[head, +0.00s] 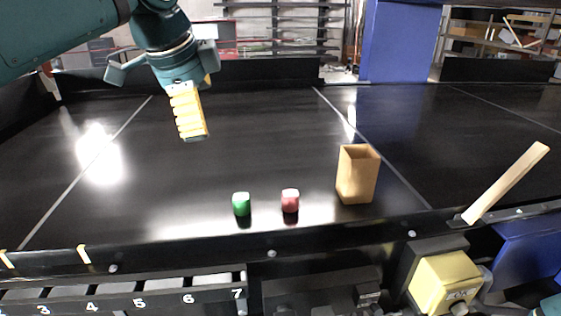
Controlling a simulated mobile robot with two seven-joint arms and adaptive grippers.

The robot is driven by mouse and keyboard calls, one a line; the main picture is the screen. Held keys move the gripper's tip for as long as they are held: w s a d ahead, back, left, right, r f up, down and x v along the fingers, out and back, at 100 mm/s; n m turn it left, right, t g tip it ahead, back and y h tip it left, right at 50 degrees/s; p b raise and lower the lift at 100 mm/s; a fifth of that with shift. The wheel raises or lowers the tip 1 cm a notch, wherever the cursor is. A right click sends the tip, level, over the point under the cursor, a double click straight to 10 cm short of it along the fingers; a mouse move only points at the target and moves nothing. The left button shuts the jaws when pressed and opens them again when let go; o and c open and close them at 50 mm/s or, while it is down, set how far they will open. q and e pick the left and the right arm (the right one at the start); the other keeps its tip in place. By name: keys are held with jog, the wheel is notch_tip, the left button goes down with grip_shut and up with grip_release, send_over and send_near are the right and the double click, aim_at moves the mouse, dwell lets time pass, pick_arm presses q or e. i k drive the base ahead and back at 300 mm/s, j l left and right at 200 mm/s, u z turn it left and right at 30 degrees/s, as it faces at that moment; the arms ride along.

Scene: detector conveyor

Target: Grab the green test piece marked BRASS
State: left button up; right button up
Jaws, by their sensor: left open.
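A small green piece (241,204) with a pale top stands on the black conveyor belt near its front edge; no marking is legible on it. A red piece (290,201) of similar size stands a little to its right, apart from it. My left gripper (194,134) hangs over the belt, up and to the left of the green piece, clear of it. Its yellow ribbed finger pad points down; the other finger is mostly hidden behind it. It is open and holds nothing. My right gripper is out of the picture.
An open tan box (357,175) stands right of the red piece. A wooden bar (507,183) slants up at the right front edge. A numbered rail (130,302) and a yellow block (446,281) lie in front. The belt behind the pieces is clear.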

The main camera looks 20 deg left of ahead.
aim_at(241, 203)
jog(key=k, duration=1)
